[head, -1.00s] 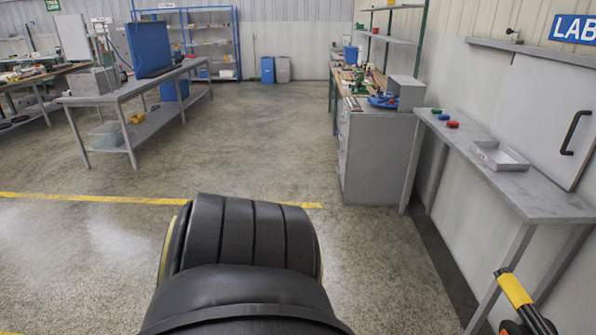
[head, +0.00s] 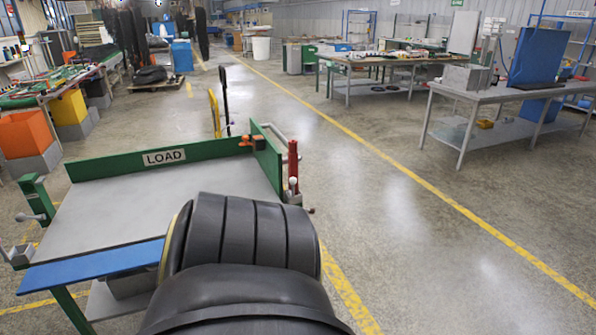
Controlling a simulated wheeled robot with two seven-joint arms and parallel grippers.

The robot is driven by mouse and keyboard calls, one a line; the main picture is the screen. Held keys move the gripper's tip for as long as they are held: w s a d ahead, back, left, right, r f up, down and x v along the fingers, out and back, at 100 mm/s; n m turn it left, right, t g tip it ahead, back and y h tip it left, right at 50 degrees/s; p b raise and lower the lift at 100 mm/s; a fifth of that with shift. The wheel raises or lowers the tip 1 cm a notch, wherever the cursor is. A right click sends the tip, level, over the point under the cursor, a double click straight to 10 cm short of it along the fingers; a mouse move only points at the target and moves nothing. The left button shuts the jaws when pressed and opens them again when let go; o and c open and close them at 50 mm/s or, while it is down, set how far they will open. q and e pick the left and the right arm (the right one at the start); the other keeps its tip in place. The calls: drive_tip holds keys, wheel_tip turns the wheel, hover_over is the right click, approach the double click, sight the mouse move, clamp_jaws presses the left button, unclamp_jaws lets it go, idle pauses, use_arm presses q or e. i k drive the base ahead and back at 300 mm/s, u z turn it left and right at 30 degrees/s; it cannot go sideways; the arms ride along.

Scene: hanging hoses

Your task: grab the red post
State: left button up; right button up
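A slim upright red post (head: 293,165) stands at the right corner of a low table with a green edge, in the middle of the head view. A small white knob and a grey block sit at its lower part. Neither of my grippers shows in this view.
The green-edged table (head: 110,215) bears a LOAD sign and has a blue front strip. Orange (head: 28,135) and yellow (head: 68,107) bins stand at the left. A grey bench (head: 478,97) with a blue panel is at the right. The floor right of the post is clear.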

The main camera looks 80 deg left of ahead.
sight(292, 154)
drive_tip(key=u, duration=0.65)
drive_tip(key=i, duration=0.45)
drive_tip(key=u, duration=3)
drive_tip(key=i, duration=1.75)
drive_tip(key=z, duration=0.9)
